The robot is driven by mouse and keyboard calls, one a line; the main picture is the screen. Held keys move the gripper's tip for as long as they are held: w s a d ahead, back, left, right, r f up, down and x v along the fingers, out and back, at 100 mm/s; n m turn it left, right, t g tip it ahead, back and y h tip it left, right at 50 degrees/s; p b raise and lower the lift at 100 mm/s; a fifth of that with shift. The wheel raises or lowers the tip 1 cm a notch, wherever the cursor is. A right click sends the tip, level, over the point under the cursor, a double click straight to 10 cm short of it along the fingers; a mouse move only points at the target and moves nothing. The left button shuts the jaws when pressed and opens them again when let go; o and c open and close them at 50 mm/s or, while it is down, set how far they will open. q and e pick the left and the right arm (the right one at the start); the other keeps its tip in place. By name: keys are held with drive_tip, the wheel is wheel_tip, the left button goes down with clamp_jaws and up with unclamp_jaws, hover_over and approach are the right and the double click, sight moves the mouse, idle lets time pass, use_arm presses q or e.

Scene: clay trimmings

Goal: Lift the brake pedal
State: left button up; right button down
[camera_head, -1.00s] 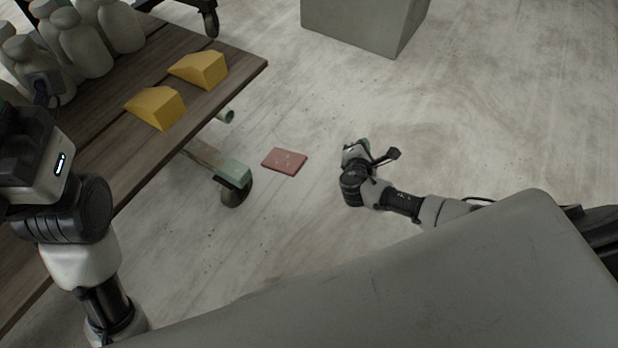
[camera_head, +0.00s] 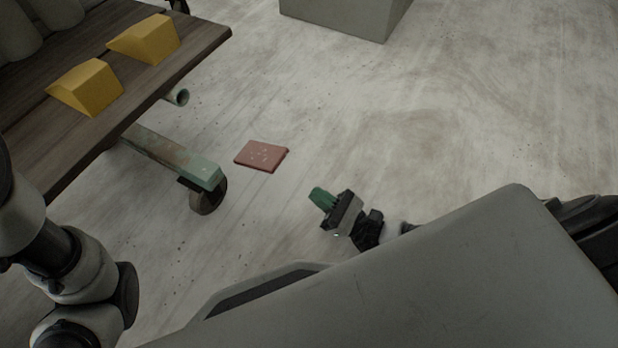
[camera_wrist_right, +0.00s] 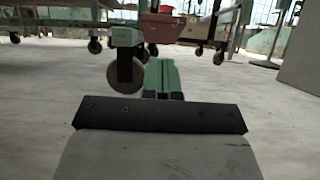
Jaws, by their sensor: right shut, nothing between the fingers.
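A flat red plate (camera_head: 261,155), which looks like the brake pedal, shows in the middle of the head view, just right of the cart's caster. In the right wrist view a red part (camera_wrist_right: 160,27) shows ahead, beyond the fingertips; I cannot tell how it is attached. My right gripper (camera_head: 322,198) is shut and empty, low near the floor, apart from the plate and to its lower right. Its green fingers also show shut in the right wrist view (camera_wrist_right: 162,78). My left arm shows at the left edge, but its gripper is out of view.
A wooden-topped cart (camera_head: 75,140) with two yellow wedges (camera_head: 88,86) (camera_head: 146,39) stands at the left. Its green leg (camera_head: 178,158) ends in a caster wheel (camera_head: 208,196). A grey block (camera_head: 345,15) stands at the back. The floor right of the plate is clear.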

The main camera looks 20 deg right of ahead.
drive_tip(key=b, duration=0.3)
approach(261, 156)
wheel_tip(261, 156, up, 3)
drive_tip(key=w+a, duration=0.1)
drive_tip(key=w, duration=0.1)
drive_tip(key=shift+s+a+f, duration=0.1)
drive_tip(key=shift+s+f, duration=0.05)
drive_tip(key=shift+f, duration=0.05)
